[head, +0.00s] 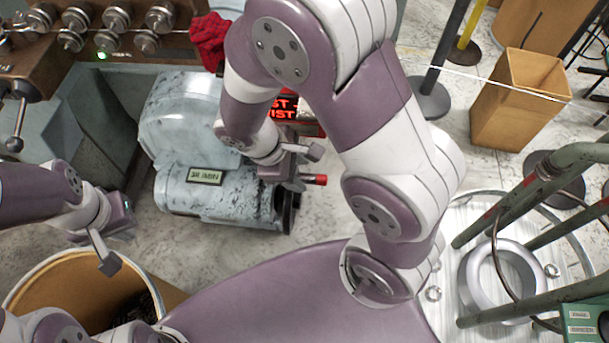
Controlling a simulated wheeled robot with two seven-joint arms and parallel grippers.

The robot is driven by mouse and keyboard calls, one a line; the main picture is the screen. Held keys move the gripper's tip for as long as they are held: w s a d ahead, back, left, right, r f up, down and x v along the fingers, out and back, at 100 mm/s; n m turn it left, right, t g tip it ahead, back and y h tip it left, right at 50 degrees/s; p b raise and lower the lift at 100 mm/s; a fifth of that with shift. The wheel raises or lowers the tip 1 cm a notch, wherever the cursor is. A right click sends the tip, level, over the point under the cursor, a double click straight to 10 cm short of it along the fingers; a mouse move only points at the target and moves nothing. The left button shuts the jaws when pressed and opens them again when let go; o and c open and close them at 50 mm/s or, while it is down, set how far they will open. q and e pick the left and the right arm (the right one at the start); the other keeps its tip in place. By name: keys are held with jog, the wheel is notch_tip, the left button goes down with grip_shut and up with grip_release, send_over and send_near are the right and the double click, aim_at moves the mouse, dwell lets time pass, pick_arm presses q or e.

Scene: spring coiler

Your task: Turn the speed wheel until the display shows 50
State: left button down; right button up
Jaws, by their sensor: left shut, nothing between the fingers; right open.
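The grey machine housing (222,200) stands left of centre with a small display (205,177) on its face. The display seems to read 38 /MIN, though the digits are small. A dark wheel (290,212) sits at the housing's right end, seen nearly edge-on and partly hidden by my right gripper. A red handle (318,179) sticks out to the right near its upper edge. My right gripper (308,168) is open just above and beside the handle; I cannot tell whether they touch. My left gripper (110,264) is shut and empty, left of the housing above a bin.
A round bin (55,275) stands at lower left. A machine with several metal rollers (117,18) and a red cloth (208,40) are at the top left. Green pipe rails (520,205) and a cardboard box (515,100) are on the right. Some floor shows below the housing.

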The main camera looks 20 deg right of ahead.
aim_at(308, 177)
jog(key=x, duration=0.2)
jog(key=w+x, duration=0.1)
jog(key=x, duration=0.1)
jog(key=shift+b, duration=0.35)
jog(key=shift+s+d+f, duration=0.1)
jog(key=shift+d+f, duration=0.2)
jog(key=shift+s, duration=0.1)
jog(key=shift+c, duration=1)
grip_shut()
pick_arm(q)
jog(key=shift+w+d+f, duration=0.25)
jog(key=shift+w+f, duration=0.15)
jog(key=shift+f, duration=0.35)
